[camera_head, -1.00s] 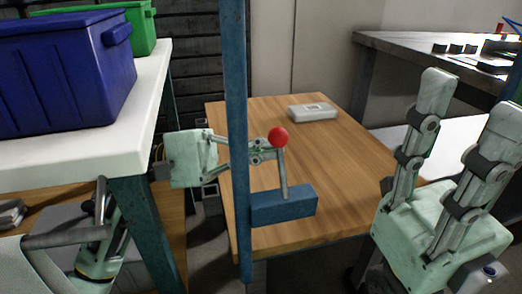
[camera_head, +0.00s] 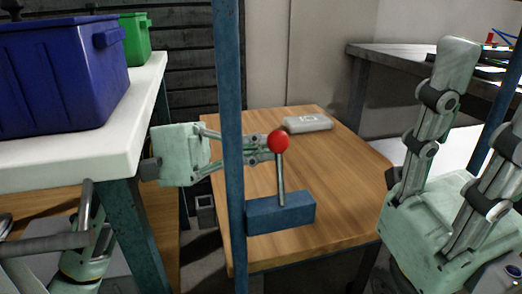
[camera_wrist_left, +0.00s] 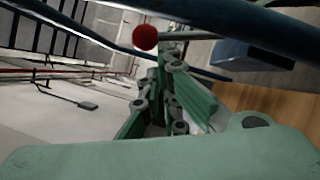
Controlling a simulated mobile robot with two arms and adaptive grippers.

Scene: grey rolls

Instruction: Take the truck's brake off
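The lever (camera_head: 281,180) is a thin grey rod with a red ball (camera_head: 278,141) on top, standing nearly upright from a blue block (camera_head: 290,211). My left gripper (camera_head: 266,147) reaches in from the left behind a blue post, its fingers drawn together with the tips by the rod just under the ball. In the left wrist view the red ball (camera_wrist_left: 145,37) shows just left of the fingertips, and the rod crosses at the tips. I cannot tell whether they touch it. My right gripper (camera_head: 485,115) is empty, its fingers spread wide, at the right.
A blue post (camera_head: 231,190) stands in front of my left gripper. A wooden table (camera_head: 345,190) lies behind the lever, with a grey case (camera_head: 307,124) on it. At left, a white table (camera_head: 145,115) carries a blue crate (camera_head: 75,80) and a green crate (camera_head: 136,42).

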